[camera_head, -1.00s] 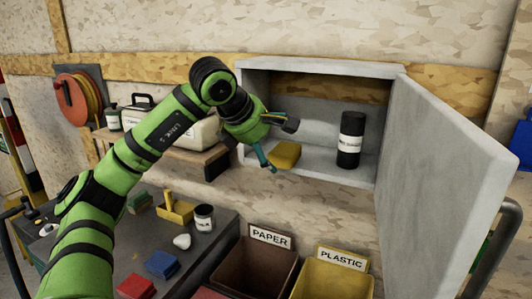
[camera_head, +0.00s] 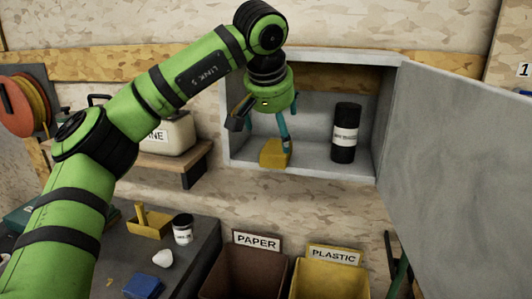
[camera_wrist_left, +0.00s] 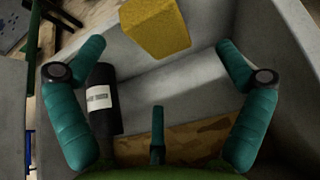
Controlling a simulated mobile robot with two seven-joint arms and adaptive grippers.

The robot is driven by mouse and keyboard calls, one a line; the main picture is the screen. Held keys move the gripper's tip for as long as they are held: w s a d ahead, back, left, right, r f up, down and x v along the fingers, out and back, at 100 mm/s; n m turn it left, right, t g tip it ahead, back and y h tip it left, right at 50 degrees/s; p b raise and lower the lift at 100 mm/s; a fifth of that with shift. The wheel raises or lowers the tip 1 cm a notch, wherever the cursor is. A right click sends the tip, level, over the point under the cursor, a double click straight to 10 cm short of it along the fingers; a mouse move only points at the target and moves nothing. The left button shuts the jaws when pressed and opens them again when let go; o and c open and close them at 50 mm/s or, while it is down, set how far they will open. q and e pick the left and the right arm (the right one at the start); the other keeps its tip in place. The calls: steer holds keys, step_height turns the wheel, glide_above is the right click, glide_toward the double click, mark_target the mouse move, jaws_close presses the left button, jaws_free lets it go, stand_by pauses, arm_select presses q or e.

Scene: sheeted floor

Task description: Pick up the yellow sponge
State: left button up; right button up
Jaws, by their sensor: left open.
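The yellow sponge (camera_head: 272,155) lies on the floor of the open grey wall cabinet (camera_head: 310,166), at its left front. My left gripper (camera_head: 283,133) points down over it, with a teal finger overlapping the sponge's upper right part. In the left wrist view the sponge (camera_wrist_left: 155,30) shows at the top centre, between the lines of the two side fingers. These fingers are spread wide, with visible gaps to the sponge. The gripper is open and holds nothing. My right gripper is not in view.
A black bottle (camera_head: 345,133) with a white label stands in the cabinet right of the sponge. The cabinet door (camera_head: 450,170) is swung open to the right. A white canister (camera_head: 175,133) sits on a shelf at left. Paper (camera_head: 240,270) and plastic (camera_head: 330,280) bins stand below.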

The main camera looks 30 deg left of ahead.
mark_target(281, 149)
arm_select(q)
steer(key=shift+w+f, duration=0.1)
steer(key=shift+f, duration=0.05)
steer(key=p+x, duration=0.1)
steer(key=x, duration=0.1)
steer(key=p+x, duration=0.1)
steer(key=x, duration=0.3)
steer(key=shift+s+d+f+p, duration=0.2)
steer(key=shift+s+d+p, duration=0.05)
steer(key=shift+d+p, duration=0.15)
steer(key=shift+w+f, duration=0.15)
steer(key=shift+f, duration=0.1)
steer(key=c, duration=1)
